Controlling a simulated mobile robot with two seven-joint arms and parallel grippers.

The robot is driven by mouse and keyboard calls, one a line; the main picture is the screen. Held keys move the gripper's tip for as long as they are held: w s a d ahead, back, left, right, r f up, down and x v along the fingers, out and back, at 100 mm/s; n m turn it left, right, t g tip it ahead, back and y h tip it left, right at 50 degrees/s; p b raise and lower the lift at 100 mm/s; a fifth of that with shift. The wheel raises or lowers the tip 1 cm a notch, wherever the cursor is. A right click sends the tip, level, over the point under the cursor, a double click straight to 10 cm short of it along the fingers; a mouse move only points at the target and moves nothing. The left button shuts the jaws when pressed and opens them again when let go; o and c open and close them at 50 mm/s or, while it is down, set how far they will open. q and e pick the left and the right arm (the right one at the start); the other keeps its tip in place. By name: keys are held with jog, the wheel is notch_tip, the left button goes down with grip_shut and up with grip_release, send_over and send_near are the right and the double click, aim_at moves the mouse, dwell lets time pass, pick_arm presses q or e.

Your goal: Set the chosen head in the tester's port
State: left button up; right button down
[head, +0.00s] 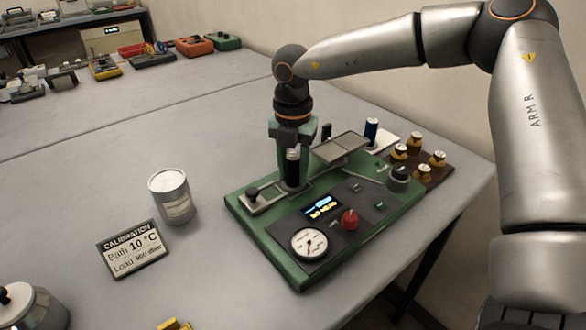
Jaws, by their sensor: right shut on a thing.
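The tester (285,262) is a green base with a dial gauge (309,243), a lit display (321,207) and a red knob (349,219). My right gripper (292,143) points down over its back left part, shut on a dark cylinder with a silver ribbed top (292,168). The cylinder stands upright at a pale plate (262,200) on the tester; I cannot tell whether it is seated in a port. Several brass heads with pale tops (437,159) stand on a brown tray (432,178) at the right. My left gripper is out of view.
A silver can (172,196) and a calibration card (132,247), reading "Bath 10 °C", stand left of the tester. A dark blue cylinder (371,130) stands behind it. A grey round vessel (28,308) is at the lower left. The table's middle left is clear.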

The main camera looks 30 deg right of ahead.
aim_at(293, 156)
jog(key=shift+f+b, duration=0.15)
jog(key=shift+b, duration=0.15)
jog(key=c, duration=0.5)
grip_release()
notch_tip(293, 156, up, 12)
jog(key=shift+r+p, duration=0.25)
jog(key=shift+p, duration=0.3)
